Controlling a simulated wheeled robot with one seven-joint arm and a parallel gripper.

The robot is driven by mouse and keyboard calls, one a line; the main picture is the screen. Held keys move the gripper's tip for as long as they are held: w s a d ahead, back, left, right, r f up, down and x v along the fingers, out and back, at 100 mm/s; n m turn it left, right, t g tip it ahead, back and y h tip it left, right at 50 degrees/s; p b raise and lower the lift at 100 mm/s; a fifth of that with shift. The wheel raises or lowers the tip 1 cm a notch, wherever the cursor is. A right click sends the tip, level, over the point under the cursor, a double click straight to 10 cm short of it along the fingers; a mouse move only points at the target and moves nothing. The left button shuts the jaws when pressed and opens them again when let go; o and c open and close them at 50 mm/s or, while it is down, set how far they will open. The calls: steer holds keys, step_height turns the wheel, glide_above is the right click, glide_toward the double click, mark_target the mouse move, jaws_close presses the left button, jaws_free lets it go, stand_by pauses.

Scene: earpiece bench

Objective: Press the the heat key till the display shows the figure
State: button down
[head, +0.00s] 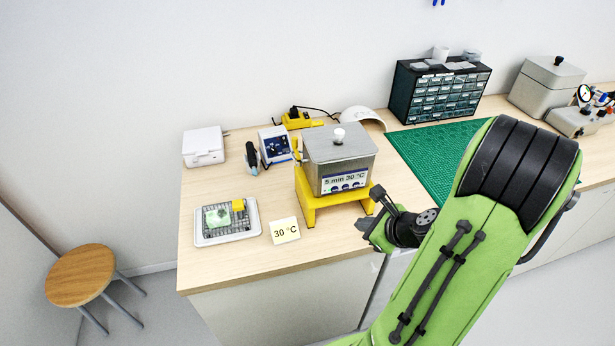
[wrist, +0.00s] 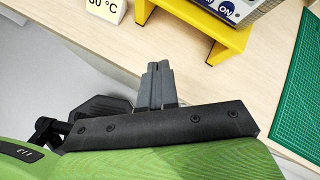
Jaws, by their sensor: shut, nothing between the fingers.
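A metal ultrasonic-bath-like box (head: 339,155) with a lid and white knob stands on a yellow stand (head: 308,198). Its front panel display (head: 345,179) reads "5 min 30 °C", with a row of small round keys (head: 346,187) below it; which one is the heat key is too small to tell. A card (head: 285,230) reading "30 °C" stands at the bench front, left of the stand. My gripper (head: 374,222) is right of the stand, apart from the panel. In the wrist view my gripper (wrist: 158,68) is shut and empty, with a key marked "ON" (wrist: 227,9) at the top.
A white tray (head: 228,239) with a rack, a green piece and a yellow piece lies at left. A green mat (head: 430,150), a drawer cabinet (head: 440,90) and a stool (head: 80,275) are around. Bare bench lies before the stand.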

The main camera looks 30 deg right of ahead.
mark_target(346, 187)
steer(key=shift+m, duration=0.4)
steer(key=shift+w+d+f+p, duration=0.1)
steer(key=shift+w+d+p, duration=0.4)
steer(key=shift+w, duration=0.85)
steer(key=shift+w+d+r+p, duration=0.1)
steer(key=shift+w+d+p, duration=0.3)
steer(key=shift+w, duration=1)
steer(key=shift+w+d+f+p, duration=0.1)
steer(key=shift+w+d+p, duration=0.15)
steer(key=shift+w+d, duration=0.8)
steer(key=shift+w+a, duration=0.35)
steer(key=shift+w+d, duration=0.1)
steer(key=shift+w, duration=0.25)
steer(key=shift+w+d+p, duration=0.1)
steer(key=shift+w+p, duration=0.3)
steer(key=shift+s, duration=0.1)
steer(key=shift+s+a, duration=0.2)
steer(key=shift+s, duration=0.5)
